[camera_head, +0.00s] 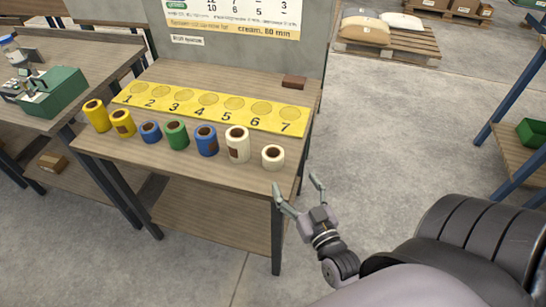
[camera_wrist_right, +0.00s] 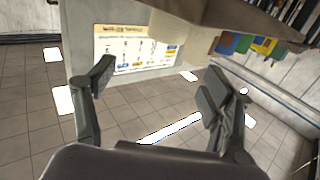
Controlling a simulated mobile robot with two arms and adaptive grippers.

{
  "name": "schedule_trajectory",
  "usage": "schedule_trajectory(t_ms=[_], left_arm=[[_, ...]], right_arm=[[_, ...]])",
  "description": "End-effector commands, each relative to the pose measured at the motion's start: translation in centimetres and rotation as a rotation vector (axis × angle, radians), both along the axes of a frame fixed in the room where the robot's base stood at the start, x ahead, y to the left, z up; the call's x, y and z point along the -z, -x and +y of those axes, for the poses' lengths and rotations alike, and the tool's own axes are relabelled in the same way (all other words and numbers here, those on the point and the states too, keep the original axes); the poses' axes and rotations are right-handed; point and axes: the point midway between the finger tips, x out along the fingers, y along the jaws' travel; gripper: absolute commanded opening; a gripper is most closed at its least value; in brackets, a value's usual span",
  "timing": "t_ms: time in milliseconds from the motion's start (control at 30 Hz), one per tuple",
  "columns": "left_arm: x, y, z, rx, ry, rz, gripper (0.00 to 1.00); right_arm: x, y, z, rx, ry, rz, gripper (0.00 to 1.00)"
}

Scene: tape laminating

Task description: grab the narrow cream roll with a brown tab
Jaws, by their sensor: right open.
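Two cream rolls stand upright at the right end of a row on the wooden table (camera_head: 215,178). The taller cream roll (camera_head: 240,138) shows a brown tab on its front. The shorter cream roll (camera_head: 273,161) is the rightmost one, and no tab shows on its visible side. My right gripper (camera_head: 296,183) is open and empty, just off the table's right front corner, to the right of and nearer than the shorter roll. In the right wrist view, its open fingers (camera_wrist_right: 157,87) have nothing between them, and pale cream shapes show beyond at the top. My left gripper is out of view.
Yellow, blue and green rolls (camera_head: 176,134) continue the row leftward. Behind lies a yellow strip (camera_head: 215,116) numbered with circles. A brown block (camera_head: 294,82) lies at the back right. A grey board with a sign (camera_head: 238,15) rises behind.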

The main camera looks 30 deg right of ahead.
Motion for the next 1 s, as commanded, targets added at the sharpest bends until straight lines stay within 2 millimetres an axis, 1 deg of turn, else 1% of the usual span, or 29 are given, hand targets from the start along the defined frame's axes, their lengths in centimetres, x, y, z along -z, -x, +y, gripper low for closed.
schedule_trajectory(t_ms=[33,100,200,300,567,700,833,1000], left_arm=[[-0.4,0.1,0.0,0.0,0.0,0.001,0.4],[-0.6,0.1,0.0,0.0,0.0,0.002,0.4],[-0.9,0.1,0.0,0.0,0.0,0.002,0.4],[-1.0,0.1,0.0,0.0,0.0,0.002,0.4],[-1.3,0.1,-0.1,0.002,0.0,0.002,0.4],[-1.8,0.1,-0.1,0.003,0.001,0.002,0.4],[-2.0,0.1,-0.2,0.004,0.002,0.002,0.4],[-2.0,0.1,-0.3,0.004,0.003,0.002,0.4]], right_arm=[[-0.3,-1.3,-0.3,0.0,0.001,-0.004,0.76],[-0.3,-2.8,-0.6,0.0,0.001,-0.005,0.76],[-0.2,-4.8,-1.0,-0.001,-0.001,-0.002,0.76],[-0.1,-6.3,-1.2,-0.001,0.001,-0.001,0.76],[0.1,-8.1,-1.5,-0.001,-0.001,0.001,0.76],[0.2,-10.3,-1.4,-0.001,-0.001,0.0,0.76],[0.4,-12.0,-1.7,-0.001,0.001,0.0,0.76],[0.5,-12.7,-1.8,-0.001,0.001,0.002,0.76]])
